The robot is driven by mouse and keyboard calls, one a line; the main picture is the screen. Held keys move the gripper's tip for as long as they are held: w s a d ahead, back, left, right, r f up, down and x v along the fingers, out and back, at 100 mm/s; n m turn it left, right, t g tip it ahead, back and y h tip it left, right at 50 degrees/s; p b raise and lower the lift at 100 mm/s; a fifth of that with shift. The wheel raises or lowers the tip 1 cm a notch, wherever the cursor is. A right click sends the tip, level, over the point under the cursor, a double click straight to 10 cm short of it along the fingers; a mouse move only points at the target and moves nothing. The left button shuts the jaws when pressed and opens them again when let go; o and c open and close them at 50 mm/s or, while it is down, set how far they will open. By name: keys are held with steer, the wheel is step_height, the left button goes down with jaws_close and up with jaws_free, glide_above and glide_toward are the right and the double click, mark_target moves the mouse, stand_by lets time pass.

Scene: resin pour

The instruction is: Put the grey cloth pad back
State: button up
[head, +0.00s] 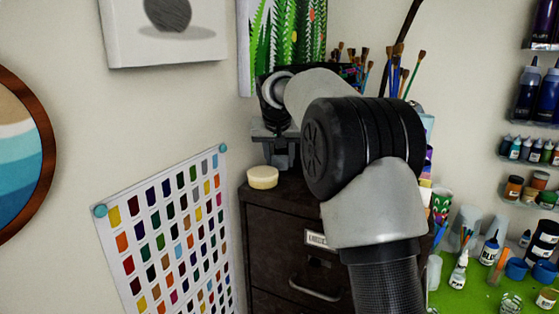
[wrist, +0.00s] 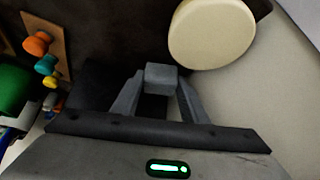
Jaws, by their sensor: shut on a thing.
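My gripper (head: 281,158) is above the top of the dark filing cabinet (head: 270,218), near its back left corner, beside a round cream disc. In the wrist view my gripper (wrist: 160,82) has its two fingers closed in on a small grey block, which I take to be the grey cloth pad (wrist: 161,72). Only a small part of the pad shows between the fingertips. In the head view it cannot be told apart from the grey fingers. Whether the pad touches the cabinet top is not clear.
The cream disc (head: 262,178) lies on the cabinet's left edge, close to my fingers. Brushes (head: 400,72) stand behind my arm. A colour chart (head: 170,235) hangs on the wall at left. Bottles and cups crowd the green table (head: 480,292) at right.

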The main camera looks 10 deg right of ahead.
steer(key=shift+w+f, duration=0.15)
steer(key=shift+f, duration=0.25)
steer(key=o, duration=1)
steer(key=shift+c, duration=0.2)
steer(key=shift+r, duration=0.1)
